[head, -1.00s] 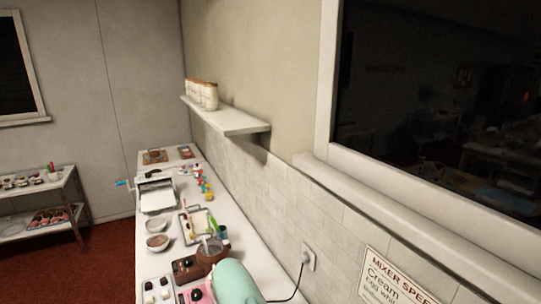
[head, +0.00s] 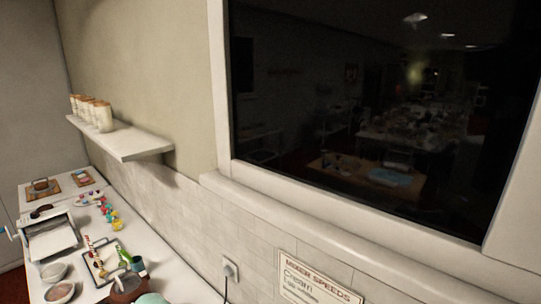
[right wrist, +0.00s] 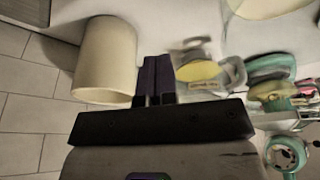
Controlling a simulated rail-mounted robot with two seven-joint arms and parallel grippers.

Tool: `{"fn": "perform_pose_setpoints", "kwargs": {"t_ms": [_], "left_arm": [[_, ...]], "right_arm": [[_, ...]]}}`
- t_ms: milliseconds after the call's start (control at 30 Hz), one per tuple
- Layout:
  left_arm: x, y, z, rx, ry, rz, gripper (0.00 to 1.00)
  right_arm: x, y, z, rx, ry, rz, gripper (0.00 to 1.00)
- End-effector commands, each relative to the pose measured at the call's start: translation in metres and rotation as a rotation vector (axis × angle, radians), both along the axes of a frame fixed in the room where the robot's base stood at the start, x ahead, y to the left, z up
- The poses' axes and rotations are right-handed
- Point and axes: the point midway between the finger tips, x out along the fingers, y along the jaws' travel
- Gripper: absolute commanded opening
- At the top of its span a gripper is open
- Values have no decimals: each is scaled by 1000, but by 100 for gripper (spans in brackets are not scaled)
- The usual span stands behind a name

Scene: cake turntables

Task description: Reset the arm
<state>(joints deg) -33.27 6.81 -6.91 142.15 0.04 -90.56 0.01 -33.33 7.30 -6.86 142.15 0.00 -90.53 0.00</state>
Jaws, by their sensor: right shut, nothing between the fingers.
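My right gripper (right wrist: 158,78) shows in the right wrist view, its two dark fingers together and nothing between them. A cream cylindrical container (right wrist: 106,58) is just left of the fingers in that view; I cannot tell whether they touch. Neither gripper shows in the head view, and my left gripper is in no view.
A white counter (head: 150,250) runs along the tiled wall with a machine (head: 48,236), bowls (head: 54,272), a tray (head: 103,262) and small colored items. Jars (head: 92,112) stand on a wall shelf (head: 125,140). A dark window (head: 370,110) is at right. Teal items (right wrist: 270,68) blur at the right of the wrist view.

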Motion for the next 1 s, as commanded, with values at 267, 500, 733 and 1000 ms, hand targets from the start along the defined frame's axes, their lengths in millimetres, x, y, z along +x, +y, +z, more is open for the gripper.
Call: {"fn": "perform_pose_setpoints", "kwargs": {"t_ms": [267, 500, 733, 1000], "left_arm": [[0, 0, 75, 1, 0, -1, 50], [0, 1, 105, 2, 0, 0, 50], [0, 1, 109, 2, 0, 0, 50], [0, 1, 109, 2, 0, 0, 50]], "right_arm": [[1, 0, 76, 1, -2, -1, 0], [1, 2, 106, 6, -2, -3, 0], [1, 3, 110, 11, -1, -6, 0], [1, 3, 109, 11, 1, -7, 0]]}}
